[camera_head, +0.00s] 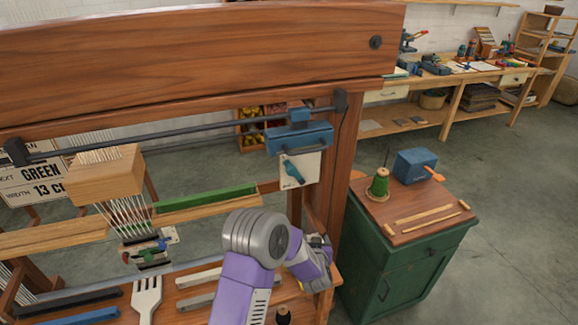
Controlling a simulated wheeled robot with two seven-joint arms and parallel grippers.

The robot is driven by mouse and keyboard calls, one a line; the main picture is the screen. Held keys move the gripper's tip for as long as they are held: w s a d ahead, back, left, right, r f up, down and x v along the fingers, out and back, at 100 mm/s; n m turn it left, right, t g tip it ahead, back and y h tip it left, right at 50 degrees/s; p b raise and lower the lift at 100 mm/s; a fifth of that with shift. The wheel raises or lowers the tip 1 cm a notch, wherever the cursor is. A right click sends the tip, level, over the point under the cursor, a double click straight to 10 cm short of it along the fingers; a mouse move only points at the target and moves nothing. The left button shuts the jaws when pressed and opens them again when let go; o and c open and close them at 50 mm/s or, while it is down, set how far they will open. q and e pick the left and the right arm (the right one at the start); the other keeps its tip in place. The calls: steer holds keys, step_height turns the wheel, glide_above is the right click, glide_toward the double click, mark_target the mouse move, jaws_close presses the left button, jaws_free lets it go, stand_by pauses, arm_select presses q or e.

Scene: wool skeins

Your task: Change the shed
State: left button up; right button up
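A wooden loom (190,60) fills the left and middle. A blue housing (300,137) hangs on its dark rod, above a pale plate with a blue-green lever (292,172) that slants. White warp threads (125,215) run down from a wooden block (105,175) at the left. A purple arm, apparently my right, rises from the bottom and bends right by the loom's right post. Its gripper end (318,243) is low beside the post, below the lever and apart from it. Its fingers are too small and partly hidden to read. My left gripper is not in view.
A green cabinet (400,270) at the right bears a green spool (380,182), a blue box (415,165) and wooden sticks. A white fork (147,298) and several bars lie at the lower left. A workbench (460,80) stands behind; floor is open at far right.

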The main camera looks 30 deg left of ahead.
arm_select(q)
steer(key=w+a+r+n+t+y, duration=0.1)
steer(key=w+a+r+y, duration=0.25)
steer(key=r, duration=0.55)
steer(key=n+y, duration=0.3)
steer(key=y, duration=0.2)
glide_toward(292, 171)
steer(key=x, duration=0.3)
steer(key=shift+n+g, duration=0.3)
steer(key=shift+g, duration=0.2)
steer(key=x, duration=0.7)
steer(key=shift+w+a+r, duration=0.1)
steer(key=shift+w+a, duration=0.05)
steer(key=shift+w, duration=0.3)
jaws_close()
